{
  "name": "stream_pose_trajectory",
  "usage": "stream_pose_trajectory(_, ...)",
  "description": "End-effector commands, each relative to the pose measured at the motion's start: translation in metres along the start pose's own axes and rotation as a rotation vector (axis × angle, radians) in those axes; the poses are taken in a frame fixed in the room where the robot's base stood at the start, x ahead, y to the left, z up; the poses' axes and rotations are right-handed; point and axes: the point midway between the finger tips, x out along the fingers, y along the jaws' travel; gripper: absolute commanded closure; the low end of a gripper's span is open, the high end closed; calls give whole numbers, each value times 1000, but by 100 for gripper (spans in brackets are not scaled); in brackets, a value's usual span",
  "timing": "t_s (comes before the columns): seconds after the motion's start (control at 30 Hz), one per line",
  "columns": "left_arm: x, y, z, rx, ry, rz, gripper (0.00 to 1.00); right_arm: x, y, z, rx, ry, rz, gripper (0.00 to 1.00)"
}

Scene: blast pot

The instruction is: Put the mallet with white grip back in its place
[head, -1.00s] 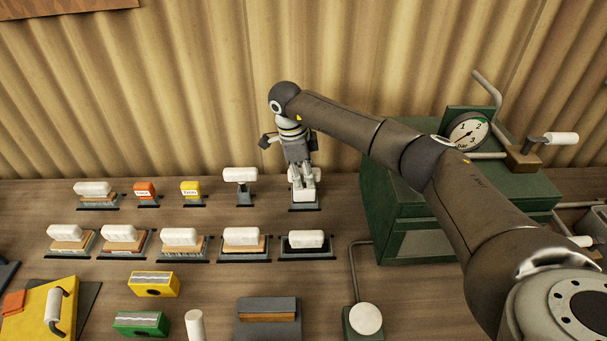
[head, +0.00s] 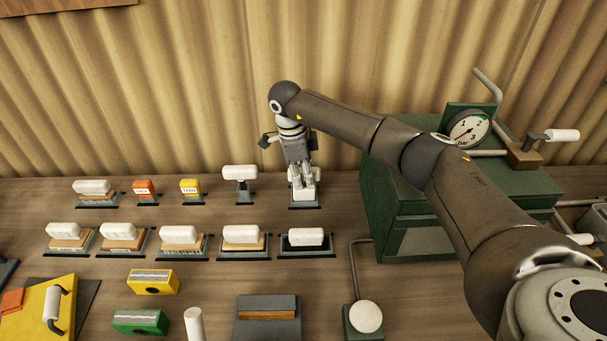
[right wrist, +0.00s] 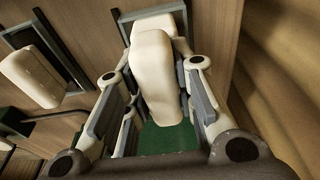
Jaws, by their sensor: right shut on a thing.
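My right gripper (head: 302,180) points down at the right end of the back row of tools. It is shut on a white-gripped tool, taken to be the mallet (head: 303,194). The mallet is low over or in a dark holder (head: 305,207) on the bench; I cannot tell if it rests fully there. In the right wrist view, the mallet's white grip (right wrist: 155,75) lies between the fingers, with the dark holder frame (right wrist: 187,22) around its far end. The fingers hide part of the mallet. My left gripper is not in view.
A white-handled tool (head: 240,173) stands in the neighbouring holder to the left. A front row holds several white-gripped brushes, such as the nearest one (head: 306,237). A green cabinet (head: 390,205) with a gauge (head: 468,131) stands to the right. A corrugated wall (head: 200,90) rises behind.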

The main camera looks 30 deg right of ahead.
Motion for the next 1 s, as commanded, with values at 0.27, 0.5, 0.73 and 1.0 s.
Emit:
stream_pose_trajectory(0.27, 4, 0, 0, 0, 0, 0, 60, 5, 0, 1, 0, -1, -1, 100)
stream_pose_trajectory(0.5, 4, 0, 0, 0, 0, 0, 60, 6, 0, 1, 0, -1, -1, 53)
stream_pose_trajectory(0.73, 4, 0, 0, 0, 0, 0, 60, 6, 0, 1, 0, -1, 0, 51)
stream_pose_trajectory(1.0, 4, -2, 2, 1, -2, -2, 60, -11, -1, 2, -1, -3, -3, 51)
